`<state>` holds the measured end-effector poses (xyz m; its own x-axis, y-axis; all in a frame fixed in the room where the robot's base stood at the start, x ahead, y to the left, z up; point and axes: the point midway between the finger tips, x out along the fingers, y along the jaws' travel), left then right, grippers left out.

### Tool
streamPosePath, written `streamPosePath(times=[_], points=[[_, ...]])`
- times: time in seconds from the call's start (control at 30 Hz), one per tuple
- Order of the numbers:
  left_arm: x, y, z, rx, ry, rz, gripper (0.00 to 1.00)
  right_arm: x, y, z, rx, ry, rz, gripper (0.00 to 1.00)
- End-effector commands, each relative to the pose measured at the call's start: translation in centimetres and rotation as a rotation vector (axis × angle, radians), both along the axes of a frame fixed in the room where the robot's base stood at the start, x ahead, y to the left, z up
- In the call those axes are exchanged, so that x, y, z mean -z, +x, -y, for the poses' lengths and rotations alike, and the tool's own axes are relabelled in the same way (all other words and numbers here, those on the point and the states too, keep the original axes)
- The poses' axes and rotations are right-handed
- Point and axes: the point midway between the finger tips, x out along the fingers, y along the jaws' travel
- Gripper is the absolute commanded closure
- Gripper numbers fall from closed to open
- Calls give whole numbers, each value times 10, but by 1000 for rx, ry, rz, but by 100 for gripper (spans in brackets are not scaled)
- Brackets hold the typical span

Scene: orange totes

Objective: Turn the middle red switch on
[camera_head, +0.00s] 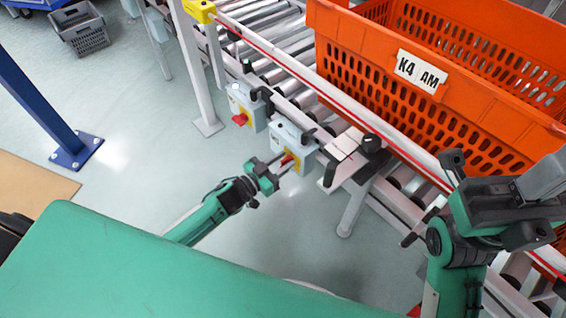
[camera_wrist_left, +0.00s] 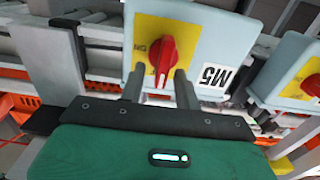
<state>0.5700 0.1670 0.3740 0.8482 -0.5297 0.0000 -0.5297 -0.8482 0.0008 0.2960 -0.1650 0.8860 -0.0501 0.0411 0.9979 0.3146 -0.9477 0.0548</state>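Two grey switch boxes with yellow plates and red knobs hang along the conveyor's near side in the head view. My left gripper (camera_head: 276,166) is at the nearer box (camera_head: 293,143), whose red switch (camera_head: 287,159) is partly hidden by the fingers. In the left wrist view this red switch (camera_wrist_left: 163,58) stands on a yellow plate marked M5 beside it. The open left fingers (camera_wrist_left: 160,80) straddle the lower end of its handle; contact is unclear. The other red switch (camera_head: 240,119) also shows at right in the wrist view (camera_wrist_left: 311,85). My right gripper (camera_head: 500,205) is over the conveyor; its finger gap is unclear.
A large orange tote (camera_head: 430,85) labelled K4 AM stands on the roller conveyor (camera_head: 280,45). A white plate on a post (camera_head: 352,160) is just right of the nearer switch box. A blue post (camera_head: 40,105) stands at left. The floor between is clear.

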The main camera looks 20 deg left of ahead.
Motion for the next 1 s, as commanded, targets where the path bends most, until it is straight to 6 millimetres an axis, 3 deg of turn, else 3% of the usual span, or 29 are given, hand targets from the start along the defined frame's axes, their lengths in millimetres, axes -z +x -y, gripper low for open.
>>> streamPosePath(times=[0.33, 0.5, 0.53, 1.0], points=[[0, 3, 2, 0, 1, 1, 67, -3, 0, -1, -3, 3, 14, 100], [0, 3, 2, 0, 0, 0, 99, -3, 0, -1, -3, 4, 12, 100], [0, 3, 2, 0, 1, -1, 100, -3, 0, -1, -3, 4, 12, 100], [3, 1, 3, -2, 45, 18, 100, -3, 1, 1, 2, 5, -3, 100]])
